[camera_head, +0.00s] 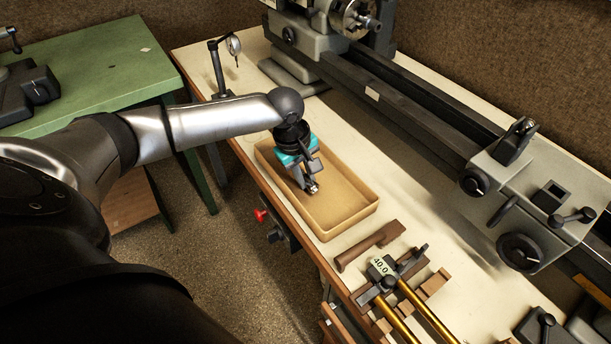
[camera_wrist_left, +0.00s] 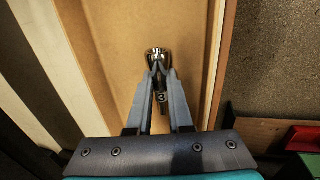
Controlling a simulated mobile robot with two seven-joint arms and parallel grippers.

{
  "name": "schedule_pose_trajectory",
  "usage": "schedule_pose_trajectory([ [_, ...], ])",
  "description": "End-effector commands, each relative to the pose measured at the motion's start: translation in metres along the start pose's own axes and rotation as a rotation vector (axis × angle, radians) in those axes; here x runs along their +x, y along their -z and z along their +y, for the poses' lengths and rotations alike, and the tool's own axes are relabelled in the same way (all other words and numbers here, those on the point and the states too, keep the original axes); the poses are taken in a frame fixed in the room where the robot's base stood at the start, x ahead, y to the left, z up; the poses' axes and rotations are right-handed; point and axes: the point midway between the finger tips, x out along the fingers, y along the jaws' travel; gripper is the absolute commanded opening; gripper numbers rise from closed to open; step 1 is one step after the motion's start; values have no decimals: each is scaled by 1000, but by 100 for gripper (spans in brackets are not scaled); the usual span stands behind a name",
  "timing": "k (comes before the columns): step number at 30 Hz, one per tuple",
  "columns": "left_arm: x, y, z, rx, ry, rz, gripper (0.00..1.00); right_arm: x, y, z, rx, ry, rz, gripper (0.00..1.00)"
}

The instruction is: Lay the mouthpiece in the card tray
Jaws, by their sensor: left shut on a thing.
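The card tray (camera_head: 352,217) is a tan open box on the bench, and its floor and walls also show in the left wrist view (camera_wrist_left: 115,45). In the head view the mouthpiece (camera_head: 314,189) is a small bright spot at the fingertips. I cannot tell whether it touches the tray floor. My right gripper is not in view.
A lathe (camera_head: 420,110) runs along the back of the bench. A dial gauge stand (camera_head: 218,68) stands at the far left. A green table (camera_head: 95,80) is beyond.

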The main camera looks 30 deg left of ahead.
Motion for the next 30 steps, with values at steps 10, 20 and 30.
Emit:
schedule_pose_trajectory([
  [10, 3, 0, 0, 0, -1, 0, 21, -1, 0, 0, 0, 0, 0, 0],
  [20, 4, 0, -2, 0, 3, 0, 54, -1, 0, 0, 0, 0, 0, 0],
  [30, 6, 0, -4, 0, 10, -1, 70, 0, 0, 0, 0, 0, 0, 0],
])
